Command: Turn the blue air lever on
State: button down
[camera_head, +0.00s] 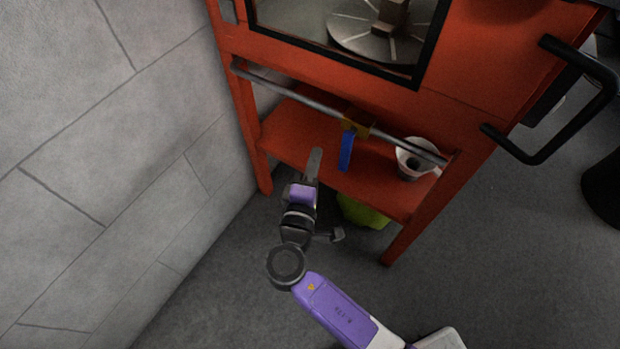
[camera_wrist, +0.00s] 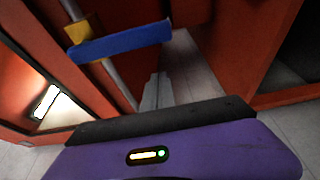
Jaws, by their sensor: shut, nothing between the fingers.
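The blue air lever (camera_head: 347,150) hangs down from a brass-coloured valve (camera_head: 357,121) on a grey pipe below the red cabinet's window. In the wrist view the blue lever (camera_wrist: 120,43) runs across the upper part, with the yellow valve body (camera_wrist: 80,30) at its left end. My gripper (camera_head: 315,155) is shut and empty, to the left of the lever in the head view, with a gap between them. In the wrist view my shut fingertips (camera_wrist: 157,80) show below the lever's right part. I see no clear contact between them.
The grey pipe (camera_head: 290,94) crosses the front of the red frame. A white cup-like container (camera_head: 414,160) stands on the red lower shelf (camera_head: 290,130). A yellow-green object (camera_head: 362,212) lies beneath the shelf. A grey wall (camera_head: 110,170) is on the left, and black handles (camera_head: 575,100) project at right.

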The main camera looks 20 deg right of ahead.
aim_at(348, 149)
jog(key=shift+s+d, duration=0.6)
jog(key=shift+s, duration=0.2)
jog(key=shift+s+d, duration=0.6)
jog(key=shift+s, duration=0.15)
jog(key=shift+s+r+p, duration=0.1)
jog(key=shift+p, duration=0.25)
